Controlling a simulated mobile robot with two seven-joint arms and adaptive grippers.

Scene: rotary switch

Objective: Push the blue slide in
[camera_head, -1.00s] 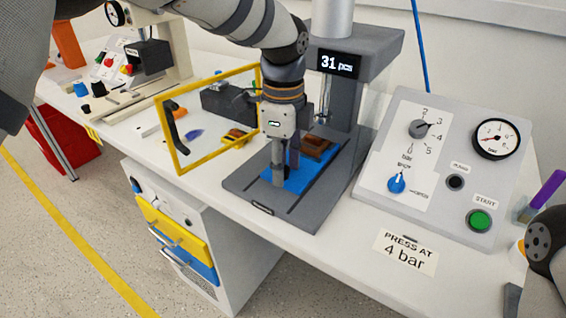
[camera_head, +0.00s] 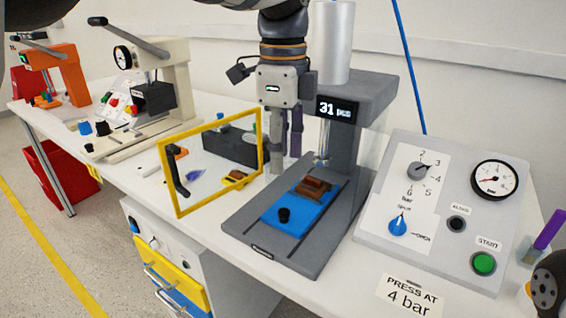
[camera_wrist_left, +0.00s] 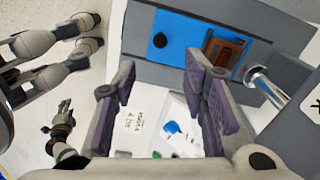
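The blue slide (camera_head: 290,222) lies on the dark grey base of the press. My left gripper (camera_head: 285,160) hangs above and behind-left of the knob, apart from the slide. Its purple-padded fingers are spread and empty in the left wrist view (camera_wrist_left: 160,82). My right gripper (camera_head: 549,228) shows only partly at the right edge.
A yellow-framed clear guard (camera_head: 262,150) stands left of the press. The press column and ram (camera_head: 324,140) rise behind the slide. A control panel (camera_head: 375,215) with dial, gauge and green button (camera_head: 483,263) stands on the right. The table front before the press is clear.

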